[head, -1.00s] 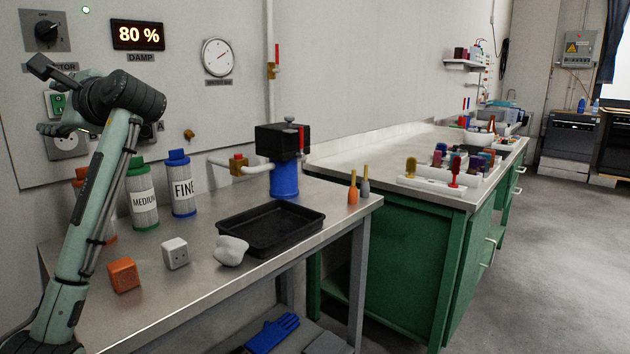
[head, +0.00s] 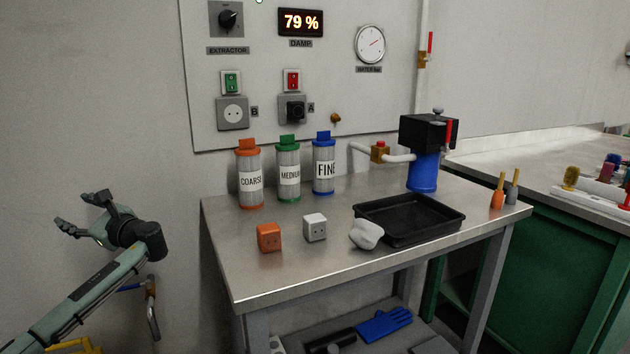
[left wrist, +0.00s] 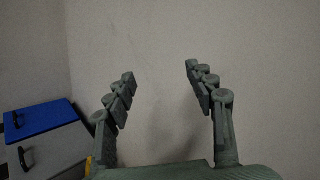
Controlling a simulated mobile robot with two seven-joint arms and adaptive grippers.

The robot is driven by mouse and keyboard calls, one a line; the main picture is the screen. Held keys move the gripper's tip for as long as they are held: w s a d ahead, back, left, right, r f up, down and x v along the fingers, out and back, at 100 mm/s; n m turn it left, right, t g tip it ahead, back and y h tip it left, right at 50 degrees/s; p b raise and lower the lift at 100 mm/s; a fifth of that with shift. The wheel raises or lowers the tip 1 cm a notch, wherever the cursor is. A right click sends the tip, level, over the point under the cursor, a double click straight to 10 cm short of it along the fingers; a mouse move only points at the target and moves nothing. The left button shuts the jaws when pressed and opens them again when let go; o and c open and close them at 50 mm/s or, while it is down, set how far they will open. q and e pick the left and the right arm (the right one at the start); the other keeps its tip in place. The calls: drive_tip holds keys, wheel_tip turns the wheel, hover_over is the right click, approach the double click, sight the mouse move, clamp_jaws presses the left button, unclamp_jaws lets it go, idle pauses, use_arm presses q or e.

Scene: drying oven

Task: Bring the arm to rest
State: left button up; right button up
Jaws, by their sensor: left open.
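My left gripper (head: 80,216) is at the left of the head view, in the air beside the bench's left end. Its fingers point left and it is apart from everything on the bench. In the left wrist view its two fingers (left wrist: 158,85) stand spread with only bare wall between them, so it is open and empty. My right gripper is in neither current view.
The steel bench (head: 240,285) carries coarse (head: 249,180), medium (head: 288,172) and fine (head: 325,168) canisters, an orange cube (head: 269,237), a white cube (head: 315,227), a white lump (head: 366,234) and a black tray (head: 440,232). The wall panel (head: 340,90) stands behind. A blue-topped cabinet (left wrist: 40,119) stands left in the wrist view.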

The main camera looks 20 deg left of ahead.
use_arm(q)
drive_tip(key=w+d+f+n+t+h, duration=0.4)
drive_tip(key=w+f+n+t+h, duration=0.1)
drive_tip(key=w, duration=0.3)
drive_tip(key=w+d+f+n+t+h, duration=0.4)
drive_tip(key=w+f+n+t, duration=0.15)
drive_tip(key=w, duration=0.35)
drive_tip(key=s+d+f+g+h, duration=0.15)
drive_tip(key=d+f, duration=0.25)
drive_tip(key=f, duration=0.4)
drive_tip(key=s+d+f+h, duration=0.1)
drive_tip(key=s+d+f, duration=0.25)
drive_tip(key=f, duration=0.45)
drive_tip(key=s+d+f+g+h, duration=0.1)
drive_tip(key=s+d+f, duration=0.35)
drive_tip(key=f, duration=0.25)
drive_tip(key=s+d+f+g+h, duration=0.1)
drive_tip(key=s+d+f, duration=0.2)
drive_tip(key=d+f, duration=0.35)
drive_tip(key=s+d+f+g+h, duration=0.2)
drive_tip(key=s+d+f, duration=0.6)
drive_tip(key=s+d, duration=0.2)
drive_tip(key=s+d+f+g+h, duration=0.1)
drive_tip(key=s+d+f+h, duration=0.1)
drive_tip(key=s+d+f, duration=0.7)
drive_tip(key=s+d, duration=0.2)
drive_tip(key=s, duration=0.1)
drive_tip(key=shift+d+f+g, duration=0.15)
drive_tip(key=shift+d+g, duration=0.15)
drive_tip(key=shift+g, duration=0.1)
